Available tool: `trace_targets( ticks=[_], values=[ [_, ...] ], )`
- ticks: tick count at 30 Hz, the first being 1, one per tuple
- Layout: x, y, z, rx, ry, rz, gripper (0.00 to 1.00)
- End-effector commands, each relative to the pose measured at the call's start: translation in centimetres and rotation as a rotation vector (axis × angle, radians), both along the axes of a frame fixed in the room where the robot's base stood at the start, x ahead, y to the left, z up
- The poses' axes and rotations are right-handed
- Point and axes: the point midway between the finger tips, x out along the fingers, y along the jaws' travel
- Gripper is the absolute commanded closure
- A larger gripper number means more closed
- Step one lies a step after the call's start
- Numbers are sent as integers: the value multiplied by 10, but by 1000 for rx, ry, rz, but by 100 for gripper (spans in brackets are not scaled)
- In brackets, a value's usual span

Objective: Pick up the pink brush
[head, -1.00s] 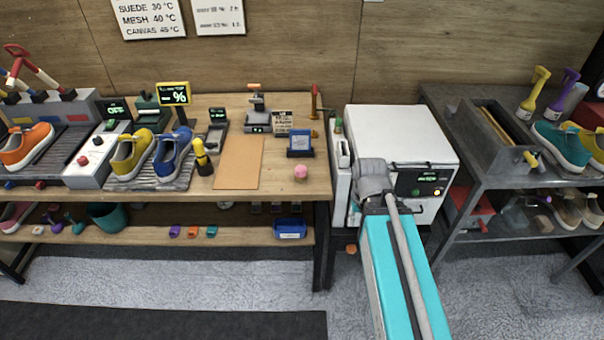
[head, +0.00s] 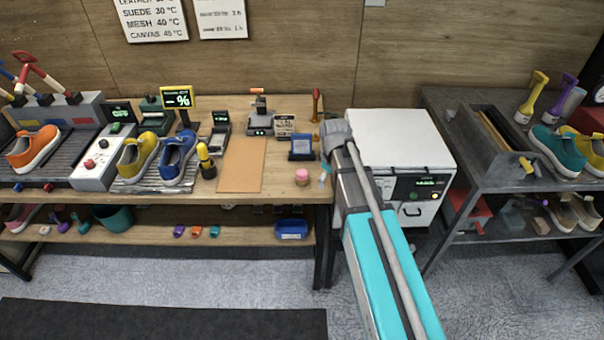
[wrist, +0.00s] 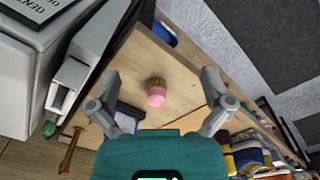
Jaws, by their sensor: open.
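The pink brush (head: 301,176) stands near the front right corner of the wooden table in the head view. In the wrist view it shows as a pink body with a brown bristly top (wrist: 156,93). My gripper (wrist: 160,77) is open and empty, with its two grey fingers spread to either side of the brush in that picture. The brush appears apart from both fingers. In the head view my arm reaches to the table's right edge, and the gripper is mostly hidden behind it.
The white machine (head: 400,138) stands close to the right of the table. A blue bin (head: 291,229) sits on the shelf below. Bare tabletop surrounds the brush.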

Motion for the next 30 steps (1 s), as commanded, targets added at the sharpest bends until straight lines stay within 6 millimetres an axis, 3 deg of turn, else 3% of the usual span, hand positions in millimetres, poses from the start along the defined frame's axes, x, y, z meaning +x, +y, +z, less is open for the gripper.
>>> trace_targets(
  ticks=[1, 6, 12, 18, 30],
  values=[
    [24, 12, 10, -2, -2, 79, 0],
    [71, 49, 24, -11, -9, 355, 0],
    [103, 79, 33, -19, -15, 577, 0],
    [111, 88, 35, -22, -16, 652, 0],
    [110, 87, 32, -22, -16, 652, 0]
  ],
)
